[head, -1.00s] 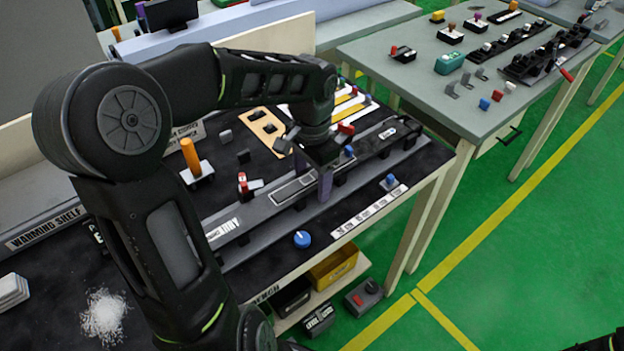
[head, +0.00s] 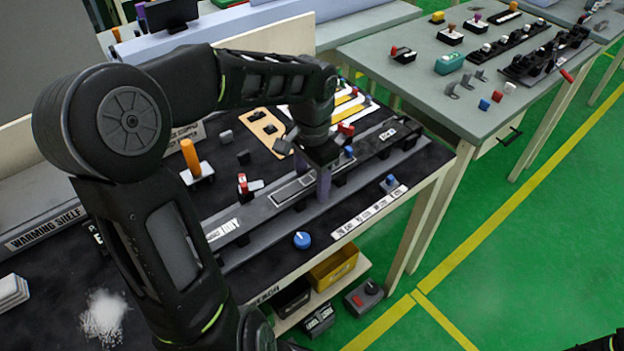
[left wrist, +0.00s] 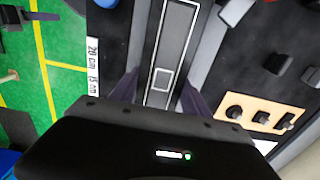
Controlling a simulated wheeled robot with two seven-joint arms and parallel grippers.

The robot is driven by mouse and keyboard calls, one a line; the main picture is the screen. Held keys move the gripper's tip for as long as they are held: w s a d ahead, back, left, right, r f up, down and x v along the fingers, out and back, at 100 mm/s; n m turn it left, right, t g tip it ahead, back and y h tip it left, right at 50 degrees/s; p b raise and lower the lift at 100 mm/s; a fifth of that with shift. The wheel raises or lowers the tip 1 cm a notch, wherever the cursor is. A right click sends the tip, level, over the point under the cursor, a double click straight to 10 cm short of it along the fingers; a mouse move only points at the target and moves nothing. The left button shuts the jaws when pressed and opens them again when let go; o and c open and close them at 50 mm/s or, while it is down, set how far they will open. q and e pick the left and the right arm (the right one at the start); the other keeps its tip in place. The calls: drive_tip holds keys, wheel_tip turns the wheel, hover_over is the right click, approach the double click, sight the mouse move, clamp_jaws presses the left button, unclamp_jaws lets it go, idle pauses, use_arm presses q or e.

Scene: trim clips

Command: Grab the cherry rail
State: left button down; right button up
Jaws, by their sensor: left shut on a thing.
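My left gripper (head: 325,180) reaches down over the front part of the dark bench. Its purple fingers stand on both sides of a long dark grey rail (head: 292,191) and are shut on it. In the left wrist view the rail (left wrist: 176,45) runs up between the fingers, with a pale outlined panel and a small square on its top. The rail lies along the bench; I cannot tell whether it is lifted. No clearly cherry-coloured rail shows, and the gripper and wrist hide part of this one.
A blue knob (head: 302,240) and a white label strip (head: 368,212) lie near the bench's front edge. An orange-handled piece (head: 190,158), a red-topped piece (head: 243,184) and a tan plate (head: 262,130) stand behind the rail. A grey table (head: 420,62) stands at right.

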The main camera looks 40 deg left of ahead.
use_arm(q)
wheel_tip(320, 180, up, 10)
drive_tip(key=shift+r, duration=0.1)
idle(0.4)
idle(0.4)
